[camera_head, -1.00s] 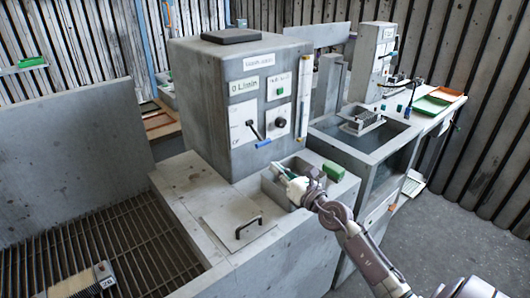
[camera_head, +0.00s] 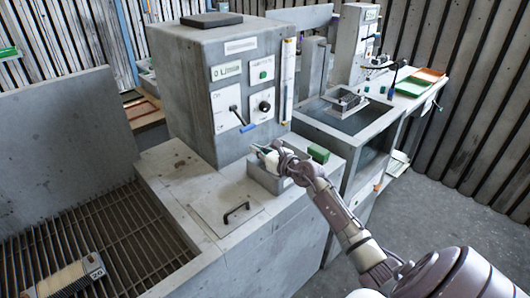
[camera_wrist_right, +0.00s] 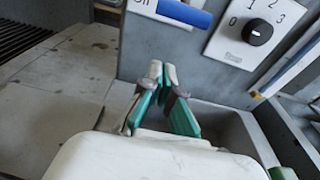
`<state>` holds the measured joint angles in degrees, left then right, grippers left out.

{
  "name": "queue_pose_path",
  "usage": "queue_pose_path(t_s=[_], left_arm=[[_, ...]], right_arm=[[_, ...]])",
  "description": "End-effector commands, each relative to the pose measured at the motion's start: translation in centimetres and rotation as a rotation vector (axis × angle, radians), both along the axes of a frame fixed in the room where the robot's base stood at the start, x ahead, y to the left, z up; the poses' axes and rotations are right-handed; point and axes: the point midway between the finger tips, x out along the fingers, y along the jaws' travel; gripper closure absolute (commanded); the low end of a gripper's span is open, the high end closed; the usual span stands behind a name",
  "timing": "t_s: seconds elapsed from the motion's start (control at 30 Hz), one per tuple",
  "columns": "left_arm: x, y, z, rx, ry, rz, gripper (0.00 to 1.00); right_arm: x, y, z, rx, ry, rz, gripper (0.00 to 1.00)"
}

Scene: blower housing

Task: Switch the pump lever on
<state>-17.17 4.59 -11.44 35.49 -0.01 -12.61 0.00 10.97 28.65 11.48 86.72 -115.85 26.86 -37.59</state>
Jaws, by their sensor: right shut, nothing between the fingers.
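The pump lever (camera_head: 237,116) is a dark rod with a blue handle (camera_head: 249,128) on the white plate of the grey machine's front panel. It slants down to the right. In the right wrist view, the blue handle (camera_wrist_right: 186,13) shows at the top edge, beyond the fingertips. My right gripper (camera_head: 259,148) is just below and right of the handle, above the sink-like recess. In the wrist view its green-sided fingers (camera_wrist_right: 163,70) are together and empty, apart from the handle. My left gripper is not in view.
A black rotary knob (camera_wrist_right: 257,32) marked with numbers sits right of the lever. A green block (camera_head: 318,153) rests on the recess rim. A lid with a black handle (camera_head: 236,212) lies in front.

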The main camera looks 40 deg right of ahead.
Motion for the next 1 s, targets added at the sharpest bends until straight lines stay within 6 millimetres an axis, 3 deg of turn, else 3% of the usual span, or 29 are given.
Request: queue_pose_path(t_s=[0.2, 0.3, 0.43, 1.0], left_arm=[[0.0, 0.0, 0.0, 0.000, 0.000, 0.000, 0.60], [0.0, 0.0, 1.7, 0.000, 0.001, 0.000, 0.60], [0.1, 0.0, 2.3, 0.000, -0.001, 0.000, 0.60], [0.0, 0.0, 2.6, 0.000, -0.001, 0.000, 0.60]], right_arm=[[4.4, 0.4, -0.1, 0.003, -0.002, 0.000, 1.00], [3.7, 0.4, 1.9, -0.001, -0.001, 0.001, 1.00], [3.4, 0.3, 3.0, 0.000, -0.001, 0.001, 1.00], [3.2, 0.1, 3.5, -0.002, 0.007, 0.000, 1.00]])
